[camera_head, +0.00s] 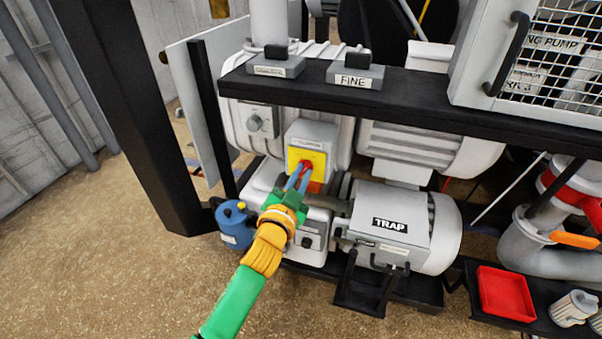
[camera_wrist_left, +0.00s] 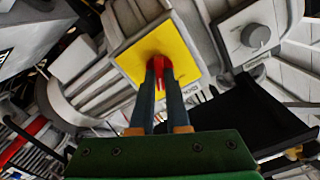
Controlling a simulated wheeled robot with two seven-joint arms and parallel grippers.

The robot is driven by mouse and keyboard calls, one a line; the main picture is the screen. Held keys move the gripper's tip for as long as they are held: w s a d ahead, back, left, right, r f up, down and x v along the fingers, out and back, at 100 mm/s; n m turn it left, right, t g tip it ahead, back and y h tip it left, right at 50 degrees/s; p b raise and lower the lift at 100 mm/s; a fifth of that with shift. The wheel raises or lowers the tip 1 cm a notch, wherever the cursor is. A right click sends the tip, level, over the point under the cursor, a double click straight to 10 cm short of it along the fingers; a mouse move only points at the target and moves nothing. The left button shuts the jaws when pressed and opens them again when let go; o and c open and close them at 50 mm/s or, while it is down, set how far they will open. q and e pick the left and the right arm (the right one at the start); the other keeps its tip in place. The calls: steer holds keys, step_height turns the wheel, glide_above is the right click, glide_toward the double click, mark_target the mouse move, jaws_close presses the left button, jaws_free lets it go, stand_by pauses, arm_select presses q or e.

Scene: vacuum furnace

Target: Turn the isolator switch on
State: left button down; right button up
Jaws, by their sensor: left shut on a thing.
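The isolator switch is a grey box (camera_head: 312,138) with a yellow plate (camera_head: 315,157) and a red knob (camera_head: 304,165) at its middle. It is mounted on the front of the pump unit, below the black shelf. My left gripper (camera_head: 302,172) reaches up to it, its two blue-grey fingers shut on the red knob. In the left wrist view, the red knob (camera_wrist_left: 160,72) sits between the fingertips in front of the yellow plate (camera_wrist_left: 188,62). The fingers hide part of the knob, and I cannot read its position. My right gripper is not in view.
A black shelf rail (camera_head: 420,102) runs above the switch. A grey trap cylinder (camera_head: 400,225) is just right of my left gripper, and a blue canister (camera_head: 234,226) stands left. A red tray (camera_head: 506,293) lies lower right. The floor at lower left is clear.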

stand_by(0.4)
arm_select(q)
steer(key=c, duration=0.9)
jaws_free()
steer(key=v, duration=0.7)
steer(key=shift+p, duration=0.3)
